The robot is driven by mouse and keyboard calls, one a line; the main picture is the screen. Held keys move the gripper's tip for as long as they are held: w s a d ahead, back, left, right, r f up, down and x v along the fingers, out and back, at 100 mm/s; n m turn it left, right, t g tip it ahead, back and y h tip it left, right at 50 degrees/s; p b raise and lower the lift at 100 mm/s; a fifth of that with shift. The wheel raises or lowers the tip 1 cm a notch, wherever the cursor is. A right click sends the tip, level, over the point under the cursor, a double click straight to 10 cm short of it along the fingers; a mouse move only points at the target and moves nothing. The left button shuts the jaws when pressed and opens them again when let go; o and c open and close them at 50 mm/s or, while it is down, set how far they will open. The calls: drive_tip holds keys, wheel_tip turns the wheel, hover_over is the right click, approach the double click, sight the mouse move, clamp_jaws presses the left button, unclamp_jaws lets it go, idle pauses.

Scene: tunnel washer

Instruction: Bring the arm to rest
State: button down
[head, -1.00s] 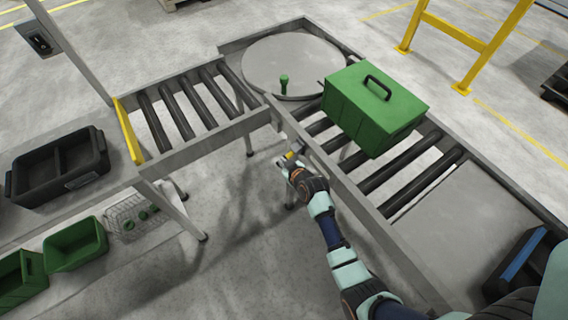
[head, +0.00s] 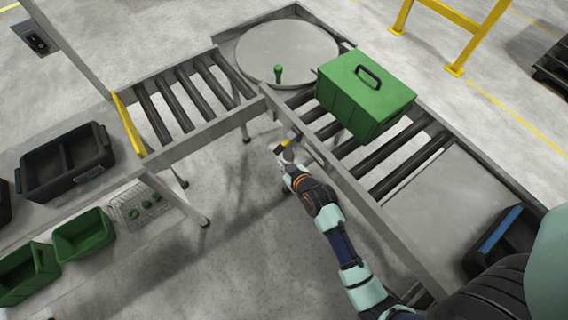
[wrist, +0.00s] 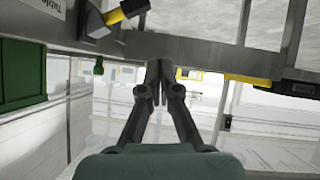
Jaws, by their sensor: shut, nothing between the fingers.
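My gripper (head: 284,150) is at the end of my arm, beside the near rail of the roller conveyor in the head view. In the wrist view its fingers (wrist: 155,84) are together with nothing between them, close to a grey metal rail (wrist: 190,47). A green box with a black handle (head: 366,92) sits on the rollers to the right of my gripper. Part of a green thing also shows at the left of the wrist view (wrist: 22,72). A small yellow and black part (wrist: 125,12) shows above the fingers.
A round turntable (head: 290,50) with a green knob (head: 278,73) stands at the conveyor corner. A second roller section (head: 185,100) leads left past a yellow bar (head: 128,124). A black tray (head: 110,155) and green bins (head: 84,234) stand at the left. Open floor lies below my gripper.

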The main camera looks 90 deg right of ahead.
idle(0.5)
drive_tip(key=w+a+r+n+t+y, duration=0.2)
drive_tip(key=w+a+r+n+t, duration=0.1)
drive_tip(key=w+a+r, duration=0.65)
drive_tip(key=w+a+r+n+t+y, duration=0.25)
drive_tip(key=w+a+r, duration=0.4)
drive_tip(key=w, duration=0.65)
drive_tip(key=w+a+r+n+t+y, duration=0.1)
drive_tip(key=w+a+r+n+y, duration=0.3)
drive_tip(key=a, duration=0.8)
drive_tip(key=s+a+r+n+t+y, duration=0.1)
drive_tip(key=a+r+y, duration=0.1)
drive_tip(key=a+r, duration=0.75)
drive_tip(key=a+r+p, duration=0.3)
drive_tip(key=r+p, duration=1.1)
drive_tip(key=p, duration=0.2)
drive_tip(key=shift+a+p, duration=0.2)
drive_tip(key=shift+p, duration=0.2)
drive_tip(key=shift+w, duration=0.1)
